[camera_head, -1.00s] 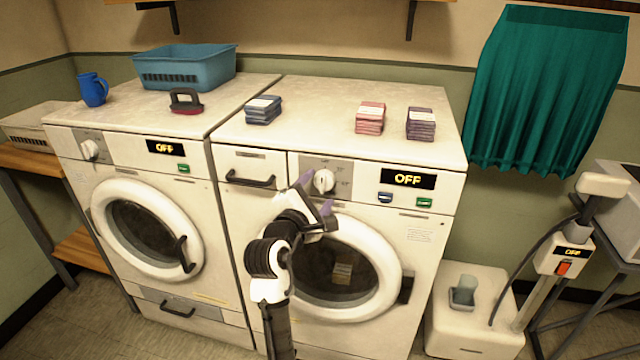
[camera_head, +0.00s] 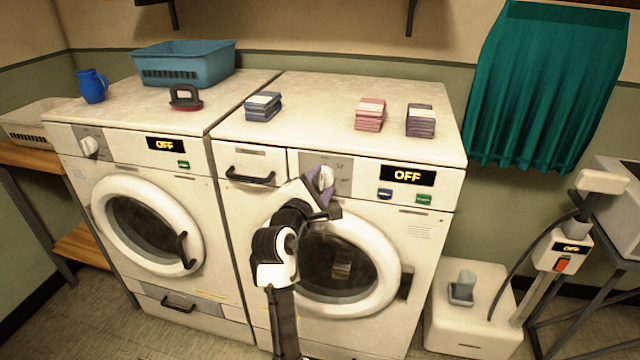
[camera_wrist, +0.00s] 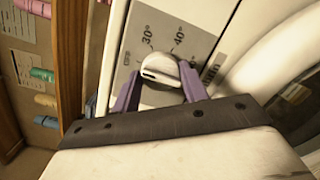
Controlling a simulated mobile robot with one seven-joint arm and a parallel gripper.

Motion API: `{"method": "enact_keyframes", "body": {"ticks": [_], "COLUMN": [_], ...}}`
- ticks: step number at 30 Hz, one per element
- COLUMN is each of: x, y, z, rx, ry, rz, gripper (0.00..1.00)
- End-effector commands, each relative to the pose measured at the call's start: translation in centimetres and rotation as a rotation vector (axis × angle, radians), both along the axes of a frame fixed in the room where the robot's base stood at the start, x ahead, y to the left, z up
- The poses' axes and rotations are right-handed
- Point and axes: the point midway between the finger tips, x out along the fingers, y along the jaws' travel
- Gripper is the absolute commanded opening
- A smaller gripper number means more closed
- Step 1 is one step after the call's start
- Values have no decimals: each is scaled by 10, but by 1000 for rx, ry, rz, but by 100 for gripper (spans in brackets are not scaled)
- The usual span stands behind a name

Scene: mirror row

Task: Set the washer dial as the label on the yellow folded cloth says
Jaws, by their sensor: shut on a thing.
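The white dial (camera_head: 327,178) sits on the grey panel of the right washer (camera_head: 238,210), left of its display (camera_head: 407,176), which reads OFF. My gripper (camera_head: 320,190) is at the dial, its purple fingers on either side of the knob and shut on it. In the wrist view, the dial (camera_wrist: 160,69) is between the fingers, with 30° and 40° marks above it; other marks are partly hidden. I cannot tell its exact setting. A small yellowish folded thing (camera_head: 342,269) shows behind the right washer's door glass; its label is too small to read.
Blue (camera_head: 263,107), pink (camera_head: 370,115) and purple (camera_head: 420,121) cloth stacks lie on the right washer. The left washer (camera_head: 120,165) also shows OFF and carries a blue basket (camera_head: 185,65), a mug (camera_head: 92,86) and a dark-handled brush (camera_head: 185,97).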

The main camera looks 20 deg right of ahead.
Motion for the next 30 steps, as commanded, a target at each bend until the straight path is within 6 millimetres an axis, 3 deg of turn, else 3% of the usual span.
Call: {"method": "enact_keyframes", "body": {"ticks": [11,30], "x": [0,-1], "y": [0,-1], "z": [1,2], "rx": [115,602], "ry": [-74,-404], "rz": [-1,-1], "gripper": [21,21]}}
